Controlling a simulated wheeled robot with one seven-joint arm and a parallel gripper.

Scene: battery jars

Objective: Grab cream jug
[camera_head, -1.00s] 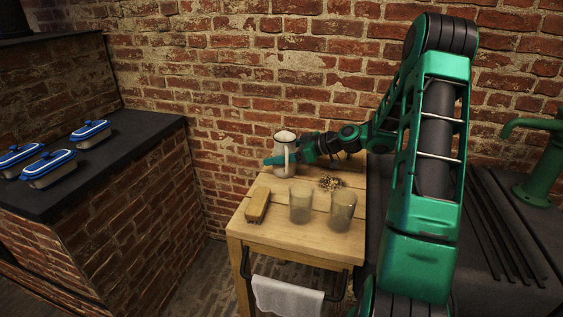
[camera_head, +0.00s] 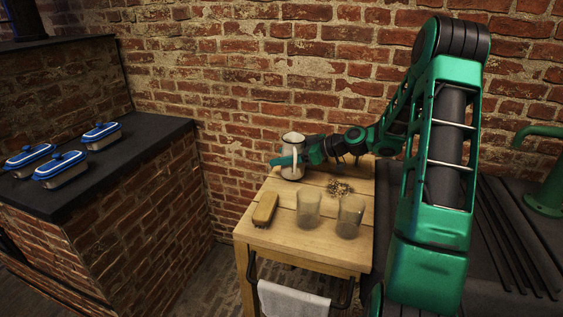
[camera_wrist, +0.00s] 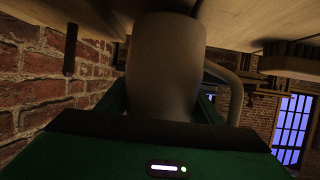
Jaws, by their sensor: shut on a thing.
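The cream jug (camera_head: 294,146) is a pale jug with a dark rim, upright at the back left of the wooden table, near the brick wall. My gripper (camera_head: 290,161) reaches it from the right and is shut on it, with one green finger across its front. In the wrist view the jug (camera_wrist: 165,65) fills the middle, with its handle (camera_wrist: 232,85) to the right and my gripper (camera_wrist: 162,108) around its body. Whether its base touches the tabletop is unclear.
The wooden table (camera_head: 285,232) also holds a brown brush (camera_head: 265,209), two clear glasses (camera_head: 308,208) (camera_head: 350,216) and a small pile of bits (camera_head: 340,187). A white towel (camera_head: 292,300) hangs in front. Several blue-lidded dishes (camera_head: 62,169) stand on the dark counter (camera_head: 150,140) at left. A green pump (camera_head: 545,175) stands at right.

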